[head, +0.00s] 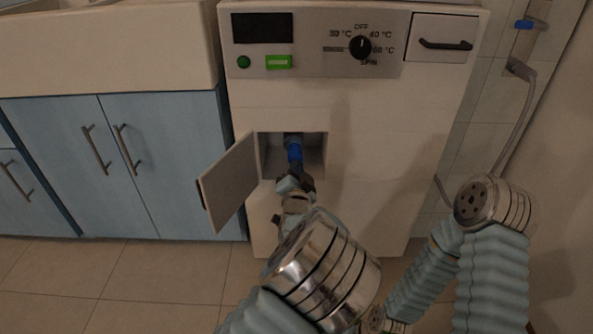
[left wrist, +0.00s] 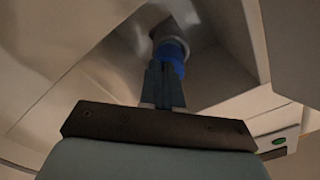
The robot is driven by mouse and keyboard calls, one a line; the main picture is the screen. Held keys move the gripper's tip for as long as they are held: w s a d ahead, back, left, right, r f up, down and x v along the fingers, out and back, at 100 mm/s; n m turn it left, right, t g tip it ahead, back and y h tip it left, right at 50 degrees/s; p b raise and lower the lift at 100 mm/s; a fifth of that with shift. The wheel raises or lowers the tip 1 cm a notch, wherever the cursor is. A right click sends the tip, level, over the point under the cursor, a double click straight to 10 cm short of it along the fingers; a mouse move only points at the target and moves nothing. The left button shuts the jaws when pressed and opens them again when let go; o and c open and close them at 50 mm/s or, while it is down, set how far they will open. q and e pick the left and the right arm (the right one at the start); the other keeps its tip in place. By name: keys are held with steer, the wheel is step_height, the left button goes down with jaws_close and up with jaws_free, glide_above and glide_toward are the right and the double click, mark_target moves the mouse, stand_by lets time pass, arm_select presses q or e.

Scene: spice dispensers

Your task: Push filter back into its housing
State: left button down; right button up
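The filter (head: 294,142) is a blue round piece in the square opening of the white washing machine's front. In the left wrist view the filter (left wrist: 172,48) shows as a blue ring with a grey part behind it, just beyond my fingertips. My left gripper (head: 296,168) reaches into the opening from below. Its two fingers (left wrist: 163,72) lie side by side with no clear gap, their tips at or very close to the filter's front. I cannot tell whether they touch it. The housing (head: 312,160) around the filter is partly hidden by my gripper. My right gripper is not in view.
The open hatch door (head: 230,180) stands out to the left of the opening. The machine's control panel (head: 320,45) is above. Blue cabinets (head: 165,165) are at the left, and a grey hose (head: 525,105) hangs at the right. The tiled floor (head: 150,280) is clear.

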arm_select(q)
steer(key=shift+w, duration=0.7)
steer(key=shift+s, duration=2.55)
steer(key=s+a+f+n+g, duration=0.2)
steer(key=a+f+g, duration=0.15)
steer(key=f, duration=0.45)
steer(key=s+a+f+n+g+y, duration=0.1)
steer(key=s+a+f+g, duration=0.15)
steer(key=a+f, duration=0.35)
steer(key=s+a+f+n+g, duration=0.2)
steer(key=s+a+f, duration=0.1)
steer(key=f, duration=0.6)
steer(key=s+a+f+n+g+h, duration=0.1)
steer(key=s+a+f+n+g, duration=0.15)
steer(key=s+f+g, duration=0.45)
steer(key=s+d+f+n+g+h, duration=0.1)
steer(key=s+n+h, duration=0.1)
steer(key=s, duration=0.6)
steer(key=s+d+f+n+g+h, duration=0.1)
steer(key=s+d+n+h, duration=0.1)
steer(key=s, duration=0.6)
step_height(320, 180, up, 12)
steer(key=p, duration=1.2)
steer(key=shift+d+r+m, duration=0.15)
steer(key=shift+r+m, duration=0.1)
steer(key=shift+m, duration=0.1)
